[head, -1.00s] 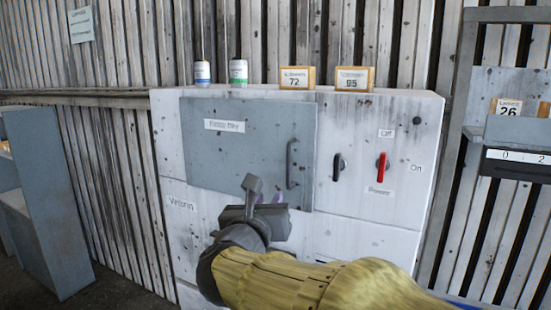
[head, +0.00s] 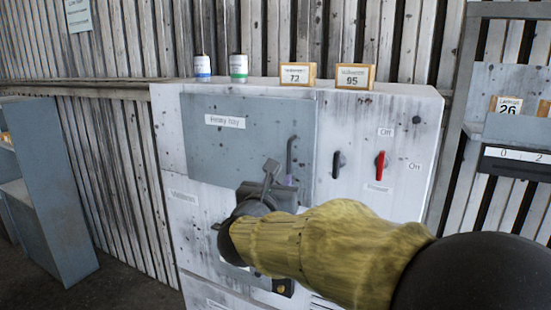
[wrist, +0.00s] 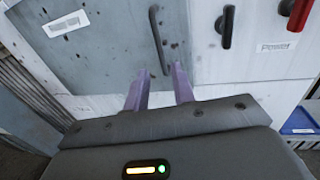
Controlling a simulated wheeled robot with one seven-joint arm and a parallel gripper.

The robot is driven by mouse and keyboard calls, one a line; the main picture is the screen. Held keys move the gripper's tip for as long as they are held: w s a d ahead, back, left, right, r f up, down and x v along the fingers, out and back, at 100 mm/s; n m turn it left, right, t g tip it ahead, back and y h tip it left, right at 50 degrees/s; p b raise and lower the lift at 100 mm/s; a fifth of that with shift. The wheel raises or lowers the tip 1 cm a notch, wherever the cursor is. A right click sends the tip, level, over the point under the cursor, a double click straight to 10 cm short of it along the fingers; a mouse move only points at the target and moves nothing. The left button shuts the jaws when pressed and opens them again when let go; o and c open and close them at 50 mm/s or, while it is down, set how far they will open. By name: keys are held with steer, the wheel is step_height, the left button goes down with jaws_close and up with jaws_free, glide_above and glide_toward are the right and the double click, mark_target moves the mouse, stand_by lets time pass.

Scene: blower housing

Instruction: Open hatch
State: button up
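The hatch (head: 240,150) is a grey panel with a label on the white housing, and it looks closed flush with the front. Its dark vertical handle (head: 290,155) is near the hatch's right edge; in the wrist view the handle (wrist: 158,38) stands just ahead of the fingers. My gripper (wrist: 162,75) has two purple fingers apart with nothing between them. The handle's lower end is close beyond the fingertips, roughly between them; I cannot tell whether they touch. In the head view my arm hides the lower part of the gripper area.
To the right of the hatch are a black knob (head: 339,164) and a red switch (head: 380,165) marked Off and On. Two cans and two number cards (head: 297,74) stand on top of the housing. A grey cabinet (head: 45,190) stands left, and a shelf unit (head: 510,130) right.

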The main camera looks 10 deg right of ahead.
mark_target(288, 165)
steer(key=p+x, duration=0.5)
steer(key=x, duration=0.5)
steer(key=shift+w+d, duration=0.2)
steer(key=shift+w, duration=0.15)
steer(key=shift+c, duration=0.4)
jaws_close()
